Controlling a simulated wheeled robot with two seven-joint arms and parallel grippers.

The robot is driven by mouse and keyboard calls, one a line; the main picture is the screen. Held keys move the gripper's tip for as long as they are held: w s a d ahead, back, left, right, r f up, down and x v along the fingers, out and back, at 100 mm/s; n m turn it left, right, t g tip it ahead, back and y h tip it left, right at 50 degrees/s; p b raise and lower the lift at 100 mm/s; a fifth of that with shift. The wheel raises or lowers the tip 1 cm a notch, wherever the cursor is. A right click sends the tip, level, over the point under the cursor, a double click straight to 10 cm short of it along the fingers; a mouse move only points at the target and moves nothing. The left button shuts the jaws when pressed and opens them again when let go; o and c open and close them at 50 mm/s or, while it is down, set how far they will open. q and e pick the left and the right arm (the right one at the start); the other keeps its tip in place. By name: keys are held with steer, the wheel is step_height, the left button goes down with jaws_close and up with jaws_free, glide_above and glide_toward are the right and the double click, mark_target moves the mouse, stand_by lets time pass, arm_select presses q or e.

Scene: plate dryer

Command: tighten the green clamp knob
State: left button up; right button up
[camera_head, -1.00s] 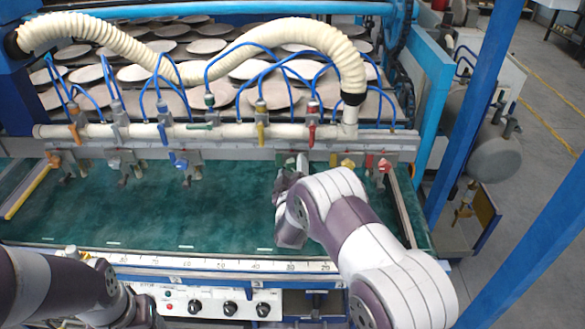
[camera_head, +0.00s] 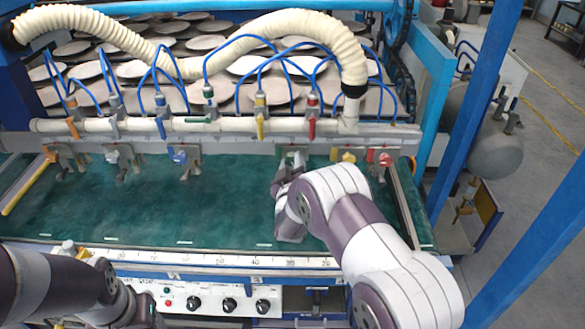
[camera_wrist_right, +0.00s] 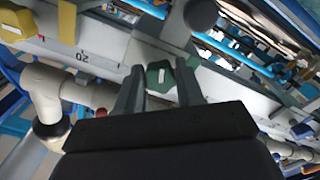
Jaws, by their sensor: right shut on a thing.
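The green clamp knob (camera_wrist_right: 160,74) shows in the right wrist view between the two fingers of my right gripper (camera_wrist_right: 159,84), which is shut on it. A pale mark shows on the knob's face. In the head view my right gripper (camera_head: 287,172) is at the clamp on the rail, and the green knob (camera_head: 284,159) is mostly hidden behind it. My left gripper (camera_head: 146,310) is low at the left, in front of the machine; its fingers are too unclear to tell their state.
Yellow (camera_head: 348,157), red (camera_head: 384,159), blue (camera_head: 178,155) and orange (camera_head: 50,154) clamp knobs line the same rail. A white pipe with valves (camera_head: 235,128) runs behind it. The green bed (camera_head: 120,205) is mostly clear. A blue post (camera_head: 475,110) stands at right.

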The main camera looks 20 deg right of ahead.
steer(key=m+b, duration=0.6)
steer(key=b, duration=0.1)
steer(key=m+b, duration=0.3)
steer(key=m, duration=0.1)
steer(key=shift+a+f, duration=0.2)
steer(key=shift+f, duration=0.2)
steer(key=m+b, duration=0.8)
steer(key=b, duration=0.3)
steer(key=shift+w+a+r+m, duration=0.1)
steer(key=shift+m, duration=0.3)
steer(key=shift+r+m+b, duration=0.1)
steer(key=shift+m+b, duration=0.9)
steer(key=shift+b, duration=0.1)
steer(key=shift+r+m+b, duration=0.2)
steer(key=shift+m+b, duration=0.4)
steer(key=o, duration=1)
steer(key=shift+o, duration=0.2)
steer(key=shift+r, duration=0.1)
